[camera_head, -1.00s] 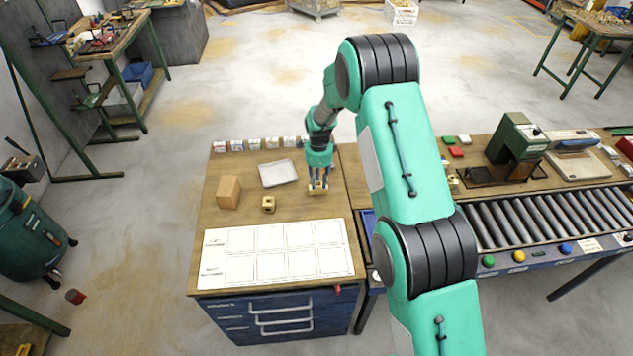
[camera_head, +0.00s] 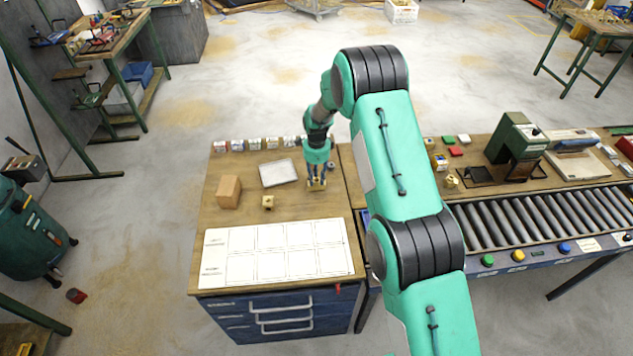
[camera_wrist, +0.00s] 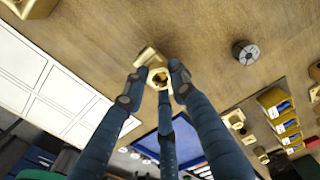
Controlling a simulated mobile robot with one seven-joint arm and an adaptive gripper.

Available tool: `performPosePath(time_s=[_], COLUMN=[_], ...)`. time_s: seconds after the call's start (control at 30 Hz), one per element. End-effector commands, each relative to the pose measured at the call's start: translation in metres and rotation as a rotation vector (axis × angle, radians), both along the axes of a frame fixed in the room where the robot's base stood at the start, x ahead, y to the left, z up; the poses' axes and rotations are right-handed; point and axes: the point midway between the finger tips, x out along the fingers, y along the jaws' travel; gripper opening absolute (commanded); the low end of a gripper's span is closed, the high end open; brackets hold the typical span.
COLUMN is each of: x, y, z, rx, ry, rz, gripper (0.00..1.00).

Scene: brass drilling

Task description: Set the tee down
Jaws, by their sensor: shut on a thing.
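The brass tee (camera_head: 316,185) is held in my gripper (camera_head: 317,181) at the right part of the wooden bench top. In the wrist view the tee (camera_wrist: 152,60) sits between the fingertips of my gripper (camera_wrist: 156,84), with a round opening facing the camera. The fingers are shut on it. It is low over the wood, but I cannot tell whether it touches the top. A second brass fitting (camera_head: 268,202) stands on the bench to the left of my gripper, and shows at the top left of the wrist view (camera_wrist: 32,6).
A white sheet with marked cells (camera_head: 275,252) covers the bench front. A cardboard-brown block (camera_head: 229,191) and a pale tray (camera_head: 278,173) are to the left. Several small boxes (camera_head: 254,144) line the back edge. A roller conveyor (camera_head: 540,222) is at right.

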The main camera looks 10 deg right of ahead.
Motion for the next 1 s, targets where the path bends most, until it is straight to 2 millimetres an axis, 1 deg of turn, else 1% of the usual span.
performPosePath(time_s=[0.23,0.73,0.77,0.83,0.87,1.0], x=[0.000,0.000,-0.001,-0.001,-0.001,-0.001], y=[0.000,0.000,0.000,0.000,0.000,0.000], z=[-0.019,-0.025,-0.026,-0.025,-0.025,-0.025], rx=[0.000,0.000,0.000,0.000,0.000,0.000], ry=[0.000,-0.001,0.001,0.001,0.001,0.001], rz=[0.000,0.000,0.000,0.000,0.000,0.000], gripper=[0.00,0.00,0.28,0.42,0.45,0.45])
